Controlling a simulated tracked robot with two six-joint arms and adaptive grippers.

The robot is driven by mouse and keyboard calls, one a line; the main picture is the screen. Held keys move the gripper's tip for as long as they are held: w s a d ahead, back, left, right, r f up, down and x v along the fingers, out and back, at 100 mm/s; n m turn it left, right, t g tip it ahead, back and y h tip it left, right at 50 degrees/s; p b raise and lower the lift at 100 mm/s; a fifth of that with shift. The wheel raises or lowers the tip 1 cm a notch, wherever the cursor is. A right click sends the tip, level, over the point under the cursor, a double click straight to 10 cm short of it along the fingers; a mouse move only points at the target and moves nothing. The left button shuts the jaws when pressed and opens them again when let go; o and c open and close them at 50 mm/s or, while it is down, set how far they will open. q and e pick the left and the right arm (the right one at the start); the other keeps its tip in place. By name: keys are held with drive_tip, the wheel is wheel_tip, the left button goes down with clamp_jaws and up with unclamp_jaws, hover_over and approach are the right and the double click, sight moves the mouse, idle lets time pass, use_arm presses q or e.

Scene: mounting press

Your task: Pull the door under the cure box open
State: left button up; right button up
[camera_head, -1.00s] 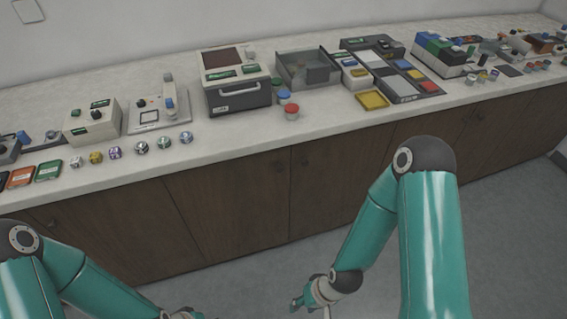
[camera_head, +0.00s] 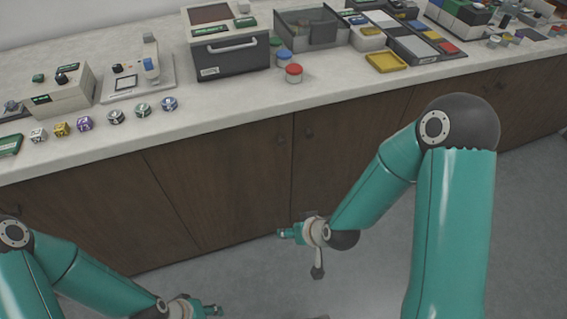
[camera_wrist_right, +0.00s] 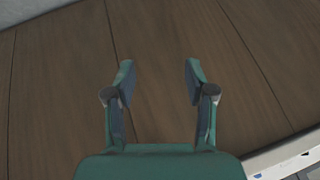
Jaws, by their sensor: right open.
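The cure box (camera_head: 232,58), a grey box with a dark top window and a front bar handle, stands on the counter. Below it is a dark brown cabinet door (camera_head: 215,190), which looks shut, with a small dark knob (camera_head: 281,139) near its upper right corner. My right gripper (camera_head: 282,233) is open and empty, low in front of the cabinet and well below the knob. In the right wrist view its two fingers (camera_wrist_right: 158,75) stand apart before brown wood panels; no knob shows there. My left gripper (camera_head: 212,311) is low at the bottom edge, its jaws too small to judge.
A neighbouring door (camera_head: 345,160) with its own knob (camera_head: 309,133) adjoins on the right. The counter (camera_head: 330,95) overhangs slightly, with red and blue-lidded jars (camera_head: 294,73) near its edge. The grey floor (camera_head: 245,275) before the cabinet is clear.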

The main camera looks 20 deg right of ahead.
sight(283, 145)
drive_tip(key=w+d+n+t+b, duration=0.15)
drive_tip(key=w+t+b, duration=0.5)
drive_tip(key=b, duration=0.65)
drive_tip(key=w+d+r+t+h+b, duration=0.2)
drive_tip(key=d+r+t+b, duration=0.35)
drive_tip(key=b, duration=0.55)
drive_tip(key=w+p, duration=0.1)
drive_tip(key=w, duration=0.4)
drive_tip(key=w+a+r+p, duration=0.1)
drive_tip(key=w+p, duration=0.1)
drive_tip(key=w, duration=0.3)
drive_tip(key=w+a+p, duration=0.1)
drive_tip(key=w+p, duration=0.1)
drive_tip(key=w, duration=0.2)
drive_tip(key=shift+w+a+r, duration=0.15)
drive_tip(key=shift+w+a, duration=0.05)
drive_tip(key=shift+w, duration=0.2)
drive_tip(key=shift+w+p, duration=0.3)
drive_tip(key=shift+w, duration=0.05)
clamp_jaws()
drive_tip(key=shift+d, duration=0.1)
